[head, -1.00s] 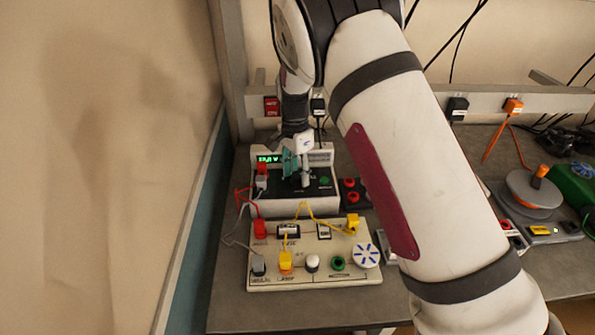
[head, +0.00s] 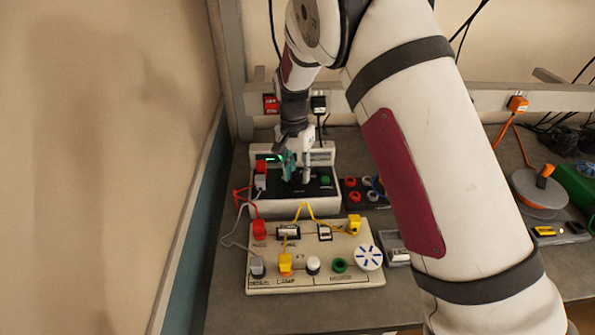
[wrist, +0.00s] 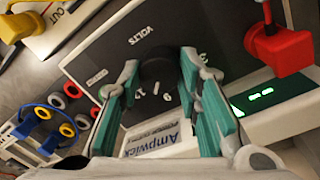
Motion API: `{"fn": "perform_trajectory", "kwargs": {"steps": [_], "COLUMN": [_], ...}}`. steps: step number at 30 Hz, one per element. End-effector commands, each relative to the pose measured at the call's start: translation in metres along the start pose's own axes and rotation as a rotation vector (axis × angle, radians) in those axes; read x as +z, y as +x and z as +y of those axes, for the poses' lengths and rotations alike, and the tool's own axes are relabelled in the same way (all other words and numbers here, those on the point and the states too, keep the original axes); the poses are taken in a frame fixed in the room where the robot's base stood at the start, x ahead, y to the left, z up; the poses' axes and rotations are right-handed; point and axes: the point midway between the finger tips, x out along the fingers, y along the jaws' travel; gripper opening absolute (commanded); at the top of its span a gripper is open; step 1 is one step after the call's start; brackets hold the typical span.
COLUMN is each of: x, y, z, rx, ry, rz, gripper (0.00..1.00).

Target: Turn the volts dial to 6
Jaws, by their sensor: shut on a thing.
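The volts dial (wrist: 159,66) is a dark round knob on the black front panel of the power supply (wrist: 88,52), under the printed word VOLTS. My gripper (wrist: 160,72) has its two teal-padded fingers on either side of the knob and is shut on it. In the head view my gripper (head: 298,178) reaches down onto the power supply (head: 262,206), hiding the dial.
A red plug (wrist: 278,48) stands beside the dial. A cream circuit board (head: 315,249) with yellow and red leads lies in front of the supply. The wall is close on the left.

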Motion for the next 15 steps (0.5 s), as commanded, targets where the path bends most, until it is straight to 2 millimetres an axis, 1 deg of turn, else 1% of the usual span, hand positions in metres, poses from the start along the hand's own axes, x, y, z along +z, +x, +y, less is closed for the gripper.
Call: {"fn": "perform_trajectory", "kwargs": {"steps": [15], "x": [-0.0001], "y": [0.0002], "z": [-0.0005], "rx": [-0.003], "ry": [-0.489], "rz": [0.029], "gripper": [0.04]}}
